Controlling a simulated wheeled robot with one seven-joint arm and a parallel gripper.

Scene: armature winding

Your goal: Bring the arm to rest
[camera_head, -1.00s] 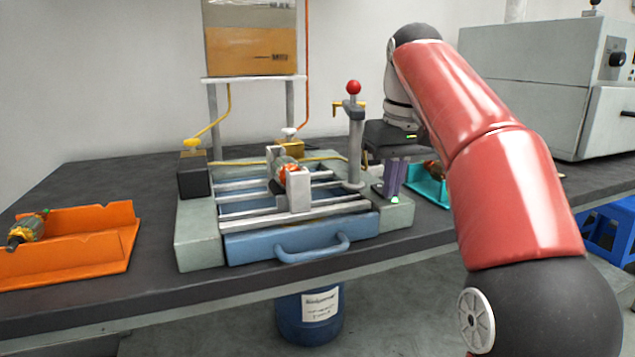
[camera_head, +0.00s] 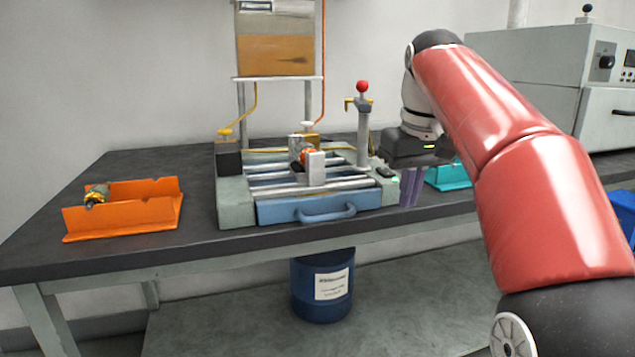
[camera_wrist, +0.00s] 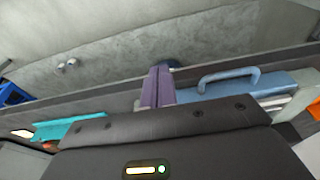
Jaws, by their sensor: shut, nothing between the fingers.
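My arm reaches in from the right in the head view, its red links bent over the bench. My gripper (camera_head: 411,192) points down at the right front of the winding machine (camera_head: 236,203), by the bench's front edge. Its purple fingers are together with nothing between them. In the wrist view the closed fingers (camera_wrist: 158,88) show beside the machine's blue drawer with a curved handle (camera_wrist: 229,80).
An orange tray (camera_head: 130,220) holding an armature (camera_head: 97,195) sits at left. A teal tray (camera_head: 452,177) lies behind my arm at right. A red-knobbed lever (camera_head: 363,120) stands near my gripper. A blue drum (camera_head: 322,305) stands under the bench.

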